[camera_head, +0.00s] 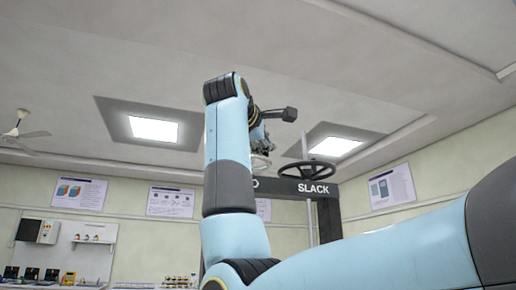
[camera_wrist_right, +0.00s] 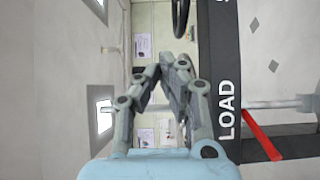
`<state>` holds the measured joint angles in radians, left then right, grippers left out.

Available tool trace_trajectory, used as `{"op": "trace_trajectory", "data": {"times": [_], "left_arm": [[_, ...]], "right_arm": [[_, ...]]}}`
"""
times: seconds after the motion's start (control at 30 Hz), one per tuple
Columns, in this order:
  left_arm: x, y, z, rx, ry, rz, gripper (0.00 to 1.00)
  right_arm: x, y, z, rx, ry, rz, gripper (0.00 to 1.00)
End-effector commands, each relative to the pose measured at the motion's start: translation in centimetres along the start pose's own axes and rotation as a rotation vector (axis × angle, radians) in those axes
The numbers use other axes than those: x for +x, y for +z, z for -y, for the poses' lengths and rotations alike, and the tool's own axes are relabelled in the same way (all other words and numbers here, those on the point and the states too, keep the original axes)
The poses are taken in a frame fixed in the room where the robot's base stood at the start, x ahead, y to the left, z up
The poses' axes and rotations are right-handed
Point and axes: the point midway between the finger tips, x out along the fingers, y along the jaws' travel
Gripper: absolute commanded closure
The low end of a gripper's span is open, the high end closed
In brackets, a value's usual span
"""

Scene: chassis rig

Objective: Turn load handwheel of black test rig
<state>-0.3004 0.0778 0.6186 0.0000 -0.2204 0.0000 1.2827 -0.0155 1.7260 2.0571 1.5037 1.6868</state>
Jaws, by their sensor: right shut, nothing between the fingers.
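The black test rig (camera_head: 325,190) has a dark frame marked SLACK, with a black spoked handwheel (camera_head: 307,179) on top. In the right wrist view the handwheel's rim (camera_wrist_right: 181,18) shows only in part at the top edge, and the rig's beam (camera_wrist_right: 222,60) bears the word LOAD. My right gripper (camera_wrist_right: 165,62) is shut and empty, its tips a little below the rim in that picture and apart from it. In the head view the right gripper (camera_head: 262,142) is partly behind my blue arm, to the left of the handwheel. My left gripper is not in view.
A red lever (camera_wrist_right: 262,135) and a metal rod (camera_wrist_right: 265,104) stand by the LOAD label. A thin upright rod (camera_head: 304,146) rises by the handwheel. A bench with small items (camera_head: 45,275) and wall posters (camera_head: 78,194) are far behind. My arm covers much of the head view.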

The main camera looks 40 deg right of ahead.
Motion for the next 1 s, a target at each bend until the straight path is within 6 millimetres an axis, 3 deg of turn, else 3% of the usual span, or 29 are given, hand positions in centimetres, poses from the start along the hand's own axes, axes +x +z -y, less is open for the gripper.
{"op": "trace_trajectory", "data": {"times": [0.5, 1.0], "left_arm": [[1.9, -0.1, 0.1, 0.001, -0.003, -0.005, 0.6], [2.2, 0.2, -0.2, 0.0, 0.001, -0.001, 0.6]], "right_arm": [[3.6, 0.9, 0.1, 0.0, 0.0, 0.002, 1.0], [4.5, 0.8, 0.0, 0.0, -0.001, -0.001, 1.0]]}}
